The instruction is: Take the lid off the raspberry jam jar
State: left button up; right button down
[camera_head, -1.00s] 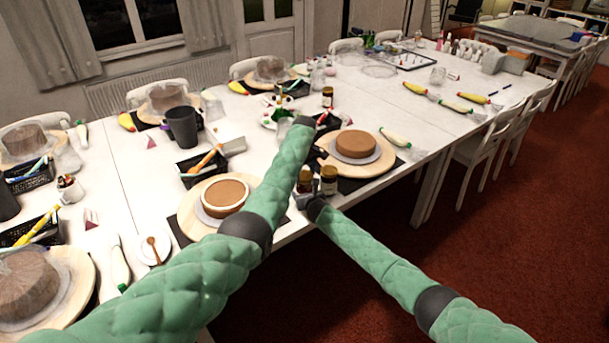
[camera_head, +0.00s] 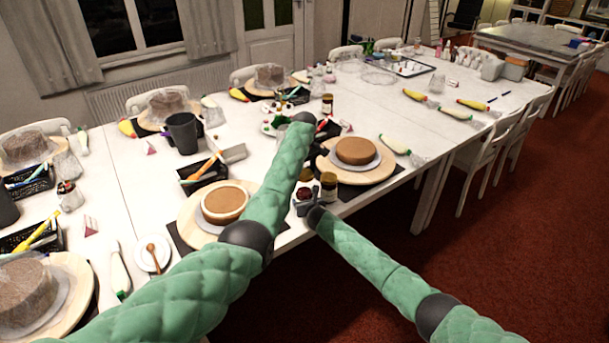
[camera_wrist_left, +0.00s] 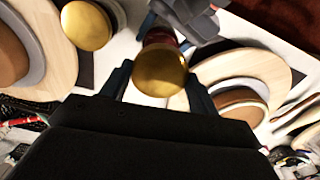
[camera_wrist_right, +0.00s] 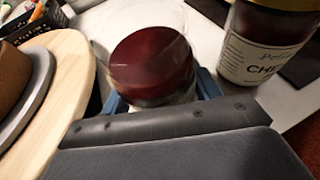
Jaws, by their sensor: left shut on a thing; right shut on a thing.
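The raspberry jam jar (camera_wrist_right: 152,62) is open and shows dark red jam in the right wrist view; its label is hidden. My right gripper (camera_wrist_right: 160,92) is shut around the jar, which shows near the table's front edge in the head view (camera_head: 304,194). My left gripper (camera_wrist_left: 160,82) is shut on the gold lid (camera_wrist_left: 160,70). The lid also shows in the head view (camera_head: 305,174), a little above the jar and apart from it. My left arm hides most of the left gripper in the head view.
A cherry-labelled jar (camera_wrist_right: 262,42) with a gold lid stands close beside the open jar; it also shows in the head view (camera_head: 328,187). Cakes on round wooden boards stand left (camera_head: 190,212) and right (camera_head: 375,172). Another brown jar (camera_head: 327,104) stands farther back.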

jog(key=shift+c, duration=1.3)
grip_release()
jog(key=shift+d, duration=0.1)
